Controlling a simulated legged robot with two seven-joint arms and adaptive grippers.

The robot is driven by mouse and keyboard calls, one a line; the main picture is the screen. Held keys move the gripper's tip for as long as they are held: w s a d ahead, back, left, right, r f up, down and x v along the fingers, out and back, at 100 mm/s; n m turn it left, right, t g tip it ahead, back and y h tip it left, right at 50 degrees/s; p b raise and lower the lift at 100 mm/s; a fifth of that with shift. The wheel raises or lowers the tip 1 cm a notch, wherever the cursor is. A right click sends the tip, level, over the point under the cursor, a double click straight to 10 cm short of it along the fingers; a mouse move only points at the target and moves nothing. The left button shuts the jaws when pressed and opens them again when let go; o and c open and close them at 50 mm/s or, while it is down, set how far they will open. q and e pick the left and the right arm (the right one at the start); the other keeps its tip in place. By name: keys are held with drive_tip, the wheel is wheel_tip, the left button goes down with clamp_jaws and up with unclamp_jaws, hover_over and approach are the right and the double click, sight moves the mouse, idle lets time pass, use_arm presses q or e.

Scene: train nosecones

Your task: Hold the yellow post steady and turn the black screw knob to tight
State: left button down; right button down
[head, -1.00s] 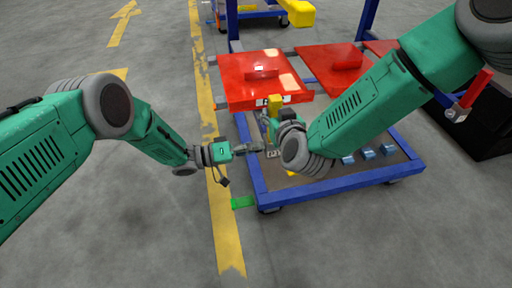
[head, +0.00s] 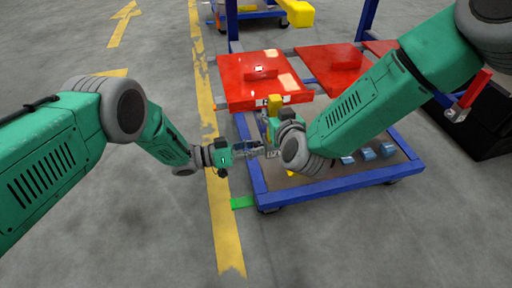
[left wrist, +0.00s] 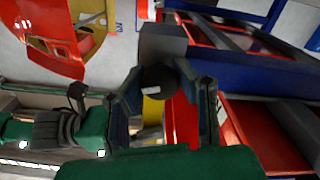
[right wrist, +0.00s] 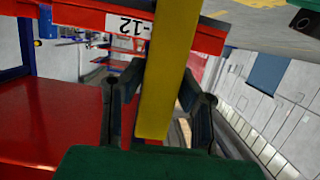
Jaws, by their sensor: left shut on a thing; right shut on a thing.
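The yellow post (right wrist: 168,60) stands between the fingers of my right gripper (right wrist: 162,88), which is shut on it. In the head view the post's top (head: 275,101) shows above the right gripper, beside the near red panel. The black screw knob (left wrist: 158,81) is between the fingertips of my left gripper (left wrist: 160,76), which is shut on it. A bit of yellow shows behind the knob. In the head view my left gripper (head: 264,151) reaches in from the left, just below the right one. The knob is too small and covered to make out there.
A blue-framed cart (head: 335,187) carries red panels (head: 264,82) and several small blue parts (head: 367,153). A label (right wrist: 130,26) is on a red edge close to the post. A black box (head: 475,125) stands at the right. The floor at the left is clear.

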use_arm(q)
drive_tip(key=m, duration=0.5)
drive_tip(key=shift+a+f, duration=0.15)
drive_tip(key=shift+f, duration=0.15)
drive_tip(key=m, duration=1.6)
drive_tip(key=shift+m, duration=0.4)
drive_tip(key=c, duration=1.2)
unclamp_jaws()
drive_tip(key=shift+o, duration=0.2)
drive_tip(key=shift+r, duration=0.15)
drive_tip(key=v, duration=1.2)
